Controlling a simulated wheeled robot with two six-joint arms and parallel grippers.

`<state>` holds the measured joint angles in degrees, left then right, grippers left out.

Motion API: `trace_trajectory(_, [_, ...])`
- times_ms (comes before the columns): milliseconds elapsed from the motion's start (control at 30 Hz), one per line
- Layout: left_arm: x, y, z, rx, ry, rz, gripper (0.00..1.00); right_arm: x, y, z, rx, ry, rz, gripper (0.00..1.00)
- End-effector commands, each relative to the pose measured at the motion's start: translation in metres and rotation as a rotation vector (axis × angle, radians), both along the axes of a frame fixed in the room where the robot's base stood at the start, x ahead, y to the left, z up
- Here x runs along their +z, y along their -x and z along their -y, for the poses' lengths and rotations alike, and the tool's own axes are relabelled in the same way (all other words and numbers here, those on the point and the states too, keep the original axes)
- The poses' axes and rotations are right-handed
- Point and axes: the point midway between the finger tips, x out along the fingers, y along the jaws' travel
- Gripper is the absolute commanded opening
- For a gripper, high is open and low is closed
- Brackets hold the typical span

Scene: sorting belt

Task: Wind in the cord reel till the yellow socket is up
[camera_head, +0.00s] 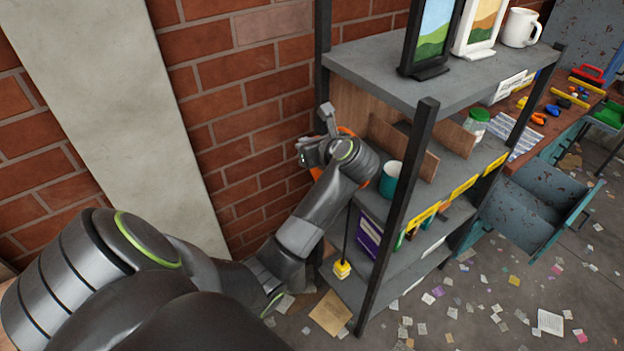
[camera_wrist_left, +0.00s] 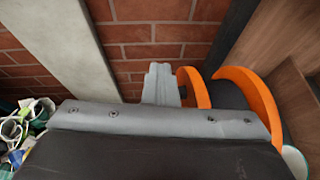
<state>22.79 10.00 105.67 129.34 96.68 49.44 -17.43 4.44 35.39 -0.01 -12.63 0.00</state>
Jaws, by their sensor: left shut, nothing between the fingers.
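The cord reel has orange rims with dark cord between them. In the left wrist view the reel (camera_wrist_left: 262,98) stands right of my fingers. In the head view only slivers of its orange rim (camera_head: 346,131) show around my wrist, which hides the rest. The yellow socket (camera_head: 342,270) hangs low on a thin black cord (camera_head: 347,230) beside the lower part of the shelf. My left gripper (camera_head: 327,117) is shut and empty at the reel's side. In the left wrist view its fingertips (camera_wrist_left: 162,82) are close to the near rim; I cannot tell whether they touch it.
The grey shelf (camera_head: 432,80) with dark posts stands right of my left arm, holding a teal mug (camera_head: 390,178), a green-lidded jar (camera_head: 476,122) and picture frames. A brick wall (camera_head: 240,120) is close behind. An open blue drawer (camera_head: 530,205) juts out at right. Scraps litter the floor.

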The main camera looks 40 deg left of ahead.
Motion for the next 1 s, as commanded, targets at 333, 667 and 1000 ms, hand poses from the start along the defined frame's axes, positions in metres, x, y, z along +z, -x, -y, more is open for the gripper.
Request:
trace_trajectory(333, [0.000,0.000,0.000,-0.001,0.001,-0.001,0.00,0.001,-0.009,0.010,0.006,0.013,0.013,0.36])
trace_trajectory(667, [0.000,0.000,0.000,-0.001,0.000,0.000,0.00,0.000,-0.004,-0.004,-0.001,-0.005,0.006,0.36])
trace_trajectory(1000, [0.000,0.000,0.000,-0.001,0.000,0.000,0.00,0.000,-0.004,-0.003,0.000,-0.004,0.006,0.36])
